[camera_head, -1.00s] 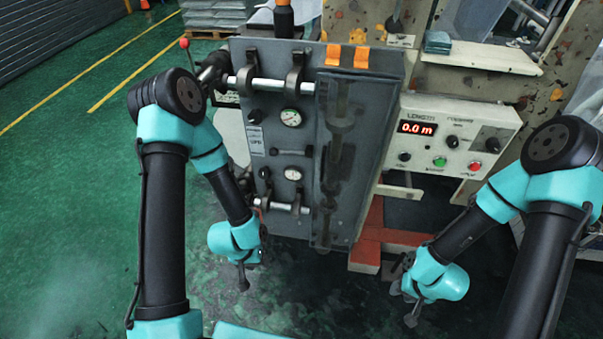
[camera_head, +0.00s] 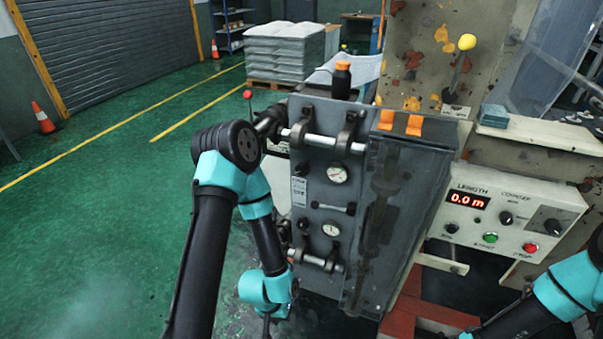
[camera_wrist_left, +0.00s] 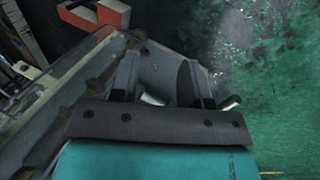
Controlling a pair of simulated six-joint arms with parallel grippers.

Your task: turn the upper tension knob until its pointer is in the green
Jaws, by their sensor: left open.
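The upper tension knob (camera_head: 303,169) is a small black knob on the grey machine panel (camera_head: 318,195), left of the upper round white gauge (camera_head: 337,174). Its pointer and any green zone are too small to tell. A lower knob (camera_head: 303,223) and lower gauge (camera_head: 331,230) sit beneath. My left gripper (camera_head: 268,324) hangs low, left of the panel's bottom and well below the upper knob. In the left wrist view its two dark fingers (camera_wrist_left: 160,82) are apart with nothing held between them. The right arm shows at lower right; its gripper is out of frame.
Horizontal steel rollers (camera_head: 325,142) on brackets stick out above and below the gauges. A clear cover (camera_head: 375,225) stands right of them. A control box (camera_head: 515,215) reading 0.0 m is at the right. The green floor (camera_head: 110,220) at left is open.

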